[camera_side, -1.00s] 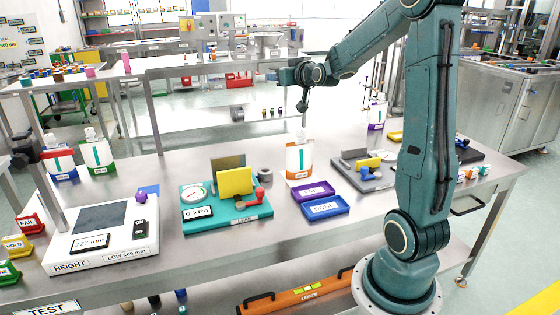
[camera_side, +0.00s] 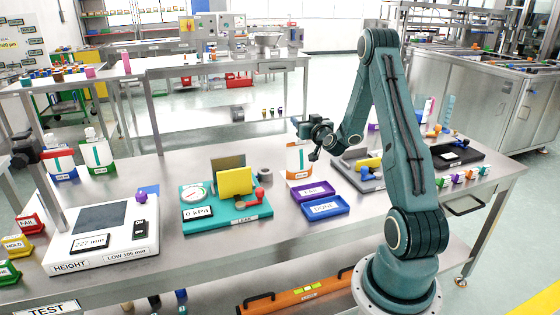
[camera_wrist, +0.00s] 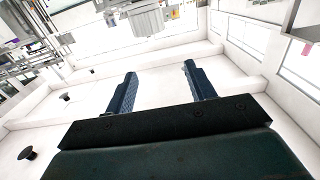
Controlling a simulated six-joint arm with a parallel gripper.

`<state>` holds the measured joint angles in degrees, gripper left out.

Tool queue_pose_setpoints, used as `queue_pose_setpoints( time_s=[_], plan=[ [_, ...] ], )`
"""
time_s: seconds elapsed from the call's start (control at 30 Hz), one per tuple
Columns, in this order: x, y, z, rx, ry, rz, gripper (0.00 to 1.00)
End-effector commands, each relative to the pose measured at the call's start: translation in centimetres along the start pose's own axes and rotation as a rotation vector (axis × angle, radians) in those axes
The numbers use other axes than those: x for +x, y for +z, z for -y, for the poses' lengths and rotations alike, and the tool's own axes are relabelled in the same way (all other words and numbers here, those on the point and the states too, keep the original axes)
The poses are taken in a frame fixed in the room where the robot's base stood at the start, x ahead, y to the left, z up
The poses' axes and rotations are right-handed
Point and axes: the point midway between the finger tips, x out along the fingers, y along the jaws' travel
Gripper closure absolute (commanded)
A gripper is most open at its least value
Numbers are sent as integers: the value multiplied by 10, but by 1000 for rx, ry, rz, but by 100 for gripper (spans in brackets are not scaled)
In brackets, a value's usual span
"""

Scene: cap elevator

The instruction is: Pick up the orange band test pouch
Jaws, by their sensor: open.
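The orange band test pouch (camera_side: 299,168) stands upright on the steel table near its middle, white with an orange band and a teal stripe. Its top is partly hidden in the side view by my gripper (camera_side: 312,143). My gripper is at the height of the pouch's upper part, and I cannot tell whether it touches the pouch. In the wrist view my gripper (camera_wrist: 157,88) has its two blue fingers wide apart with nothing between them. The pouch does not show in the wrist view, which looks out at the room.
Left of the pouch is the teal leak tester (camera_side: 243,221) with a yellow plate. In front are a purple tray (camera_side: 311,191) and a blue tray (camera_side: 325,209). A grey device (camera_side: 352,176) stands to the right.

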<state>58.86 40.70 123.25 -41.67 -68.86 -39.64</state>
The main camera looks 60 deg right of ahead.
Motion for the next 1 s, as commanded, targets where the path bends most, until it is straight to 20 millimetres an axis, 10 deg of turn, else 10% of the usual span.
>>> queue_pose_setpoints(
  time_s=[0.5,1.0],
  plan=[
    [0,61,0,3,0,2,45],
    [0,74,0,-2,1,-2,45]
  ],
)
